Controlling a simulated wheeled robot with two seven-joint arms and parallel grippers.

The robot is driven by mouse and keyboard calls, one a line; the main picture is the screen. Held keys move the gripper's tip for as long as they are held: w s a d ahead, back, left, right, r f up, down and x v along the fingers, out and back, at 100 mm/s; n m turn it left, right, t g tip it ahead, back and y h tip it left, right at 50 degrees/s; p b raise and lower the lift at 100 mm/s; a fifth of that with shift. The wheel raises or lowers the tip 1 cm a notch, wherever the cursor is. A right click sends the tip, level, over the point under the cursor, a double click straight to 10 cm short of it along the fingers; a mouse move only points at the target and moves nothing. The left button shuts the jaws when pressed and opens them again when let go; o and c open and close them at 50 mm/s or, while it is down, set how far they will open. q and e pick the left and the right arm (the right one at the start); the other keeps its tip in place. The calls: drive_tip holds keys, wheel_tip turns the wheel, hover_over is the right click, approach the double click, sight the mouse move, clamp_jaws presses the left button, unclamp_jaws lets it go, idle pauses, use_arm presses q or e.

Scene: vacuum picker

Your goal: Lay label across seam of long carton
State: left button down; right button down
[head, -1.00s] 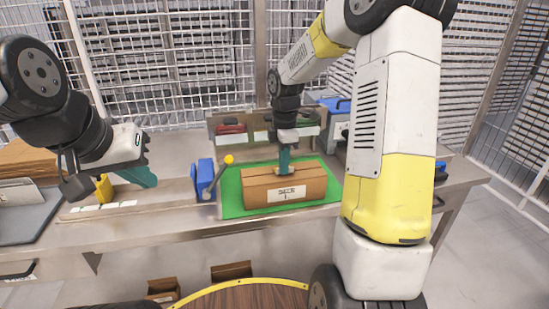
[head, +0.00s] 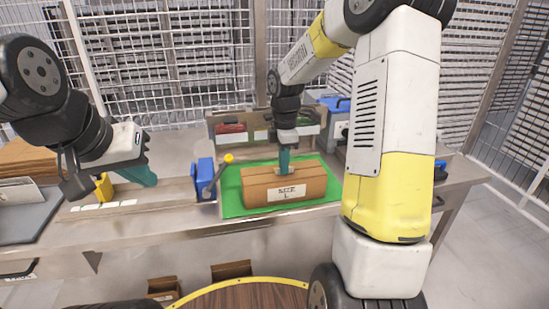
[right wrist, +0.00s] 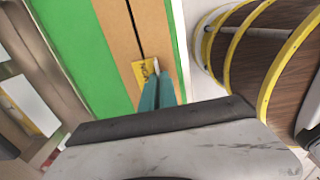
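The long brown carton (head: 310,187) lies on a green mat (head: 232,205) on the bench, with a white "SIZE L" label on its front. In the right wrist view a dark seam runs along the carton's top (right wrist: 115,35). A small yellow label (right wrist: 143,71) with dark print is at the seam's near visible part, under my right fingertips. My right gripper (head: 284,168) is down at the carton top; in the wrist view its teal fingers (right wrist: 156,78) look shut at a pale edge of the label. My left gripper (head: 147,176) hangs over the bench at left, away from the carton; its opening is unclear.
A blue device with a yellow-knobbed lever (head: 204,179) stands just left of the mat. A rack with coloured bins (head: 232,127) stands behind the carton. A yellow piece (head: 104,188) is near my left gripper. A grey tray (head: 30,220) lies at far left.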

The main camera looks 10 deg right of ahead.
drive_tip(key=shift+f, duration=0.2)
idle(0.4)
drive_tip(key=c, duration=1.6)
unclamp_jaws()
drive_tip(key=shift+o, duration=0.4)
drive_tip(key=o, duration=0.7)
drive_tip(key=shift+r, duration=0.1)
drive_tip(key=shift+r, duration=3.95)
